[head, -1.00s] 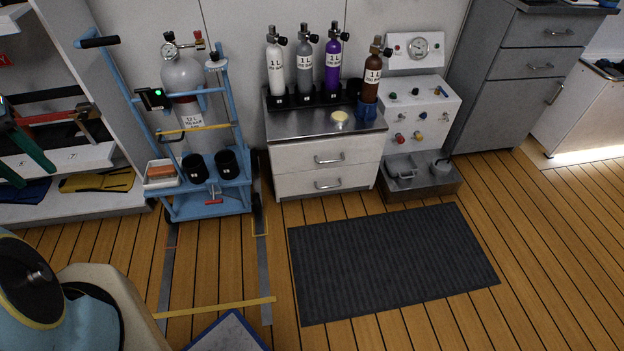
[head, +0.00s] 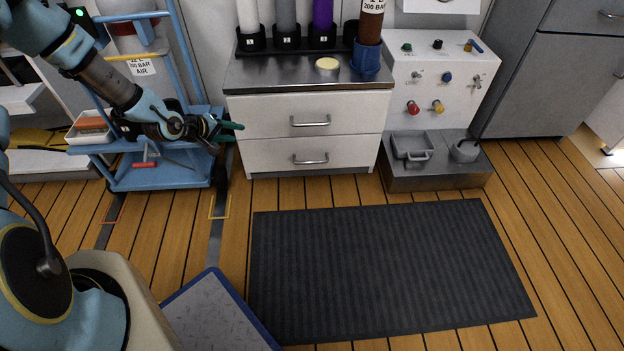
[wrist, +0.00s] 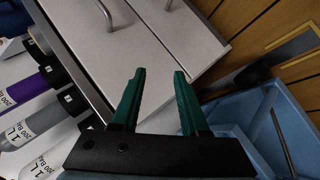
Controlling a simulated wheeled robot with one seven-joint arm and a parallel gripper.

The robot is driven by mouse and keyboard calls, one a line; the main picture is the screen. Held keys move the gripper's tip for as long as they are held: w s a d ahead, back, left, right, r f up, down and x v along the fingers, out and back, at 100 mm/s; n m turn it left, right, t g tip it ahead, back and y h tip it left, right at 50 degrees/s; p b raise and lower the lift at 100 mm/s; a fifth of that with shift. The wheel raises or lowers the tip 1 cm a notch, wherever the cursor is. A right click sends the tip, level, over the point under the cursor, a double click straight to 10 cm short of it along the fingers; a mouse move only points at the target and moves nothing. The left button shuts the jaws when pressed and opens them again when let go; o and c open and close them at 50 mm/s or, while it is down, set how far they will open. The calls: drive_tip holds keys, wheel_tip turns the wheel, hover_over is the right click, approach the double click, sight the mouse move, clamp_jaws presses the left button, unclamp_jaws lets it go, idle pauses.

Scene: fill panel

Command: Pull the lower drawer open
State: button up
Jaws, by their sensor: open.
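The lower drawer (head: 268,157) is the bottom white front of the cabinet, with a metal bar handle (head: 310,161). It looks shut.
The blue cart (head: 165,178) stands close left of the cabinet, beneath my arm. A grey metal unit (head: 430,178) stands to the right. Labelled bottles (head: 323,14) stand on the cabinet top. A dark mat (head: 385,270) and open wooden floor lie in front.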

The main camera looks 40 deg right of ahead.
drive_tip(key=s+d+f+n+h+b, duration=0.1)
drive_tip(key=s+d+f+h+b, duration=0.15)
drive_tip(key=f, duration=0.35)
drive_tip(key=s+d+f+n+h+b, duration=0.1)
drive_tip(key=s+d+f+b, duration=0.1)
drive_tip(key=d+f+b, duration=0.3)
drive_tip(key=n+h+b, duration=0.3)
drive_tip(key=b, duration=0.1)
approach(314, 162)
drive_tip(key=shift+g, duration=0.3)
drive_tip(key=shift+w+d+f+b, duration=0.3)
drive_tip(key=shift+d+b, duration=0.35)
drive_tip(key=shift+d, duration=1.05)
drive_tip(key=shift+w+d+f+b, duration=0.15)
drive_tip(key=shift+d+f+b, duration=0.35)
drive_tip(key=shift+d, duration=1.25)
drive_tip(key=shift+w+d+f+b, duration=0.25)
drive_tip(key=shift+d+b, duration=0.5)
drive_tip(key=shift+d, duration=0.95)
clamp_jaws()
